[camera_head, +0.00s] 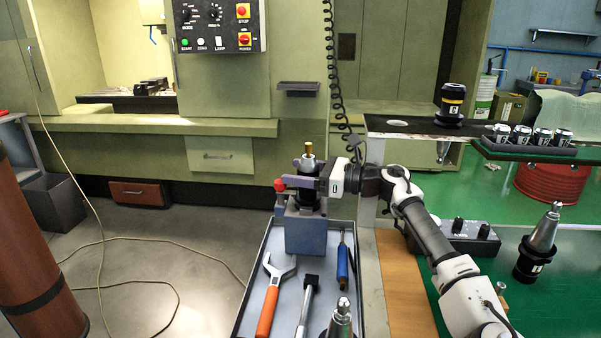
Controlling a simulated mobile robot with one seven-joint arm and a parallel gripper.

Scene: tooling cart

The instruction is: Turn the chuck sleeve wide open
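The chuck (309,161) stands upright in a blue-grey holding block (305,236) at the far end of the grey tray. It has a dark body and a brass-coloured tip. My gripper (303,184) comes in from the right, level with the chuck's dark body and just above the block. Its fingers overlap the sleeve in this view. The far finger is hidden, and I cannot tell whether they touch the sleeve. A red knob (280,185) shows just left of the chuck.
The tray (254,284) holds an orange-handled wrench (270,301), a hammer (307,300) and a blue-handled tool (342,262). A tool holder (540,245) and a black control box (463,238) stand on the green surface at right. A machine with a control panel (218,27) stands behind.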

